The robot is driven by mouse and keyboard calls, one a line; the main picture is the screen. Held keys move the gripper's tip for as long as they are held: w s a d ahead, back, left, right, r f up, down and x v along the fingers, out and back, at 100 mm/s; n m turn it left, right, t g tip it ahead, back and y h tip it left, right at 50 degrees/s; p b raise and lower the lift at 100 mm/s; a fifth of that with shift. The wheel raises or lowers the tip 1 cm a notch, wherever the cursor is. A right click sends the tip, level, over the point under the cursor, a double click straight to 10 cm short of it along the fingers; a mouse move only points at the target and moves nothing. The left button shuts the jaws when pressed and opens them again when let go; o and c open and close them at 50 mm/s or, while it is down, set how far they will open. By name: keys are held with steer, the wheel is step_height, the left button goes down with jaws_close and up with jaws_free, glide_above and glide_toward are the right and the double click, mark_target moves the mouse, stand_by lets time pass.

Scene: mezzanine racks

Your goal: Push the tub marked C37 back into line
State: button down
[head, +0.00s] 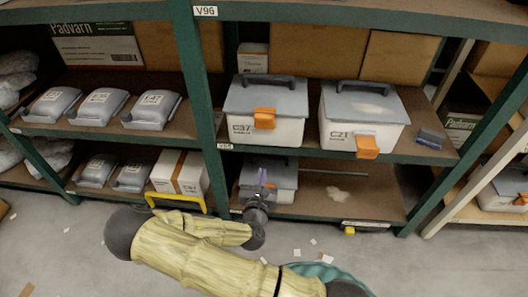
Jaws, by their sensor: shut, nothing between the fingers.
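The tub marked C37 (282,132) stands upright on the middle shelf, right of a green rack post. It is white with a grey lid, a dark handle and an orange latch, and its front is close to the shelf's front edge. A similar tub marked C21 (336,134) stands to its right, a gap between them. My gripper (262,178) is shut and empty, pointing up, below C37 in the picture. It overlaps a third grey-lidded tub (284,180) on the lower shelf and hides part of its front. I cannot tell whether it touches that tub.
Several grey packages (100,106) lie on the left shelf. A brown-and-white box (181,172) stands below, behind a yellow bar (178,197). A dark blue item (431,138) lies right of C21. The green post (196,75) divides the bays. Paper scraps litter the floor.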

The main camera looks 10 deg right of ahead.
mark_target(265, 138)
steer(key=shift+w+a+r+n+t+y, duration=0.1)
steer(key=shift+a+n+t+y, duration=0.2)
steer(key=shift+n, duration=0.3)
steer(key=x, duration=1.4)
steer(key=shift+d, duration=0.1)
steer(key=shift+d, duration=0.1)
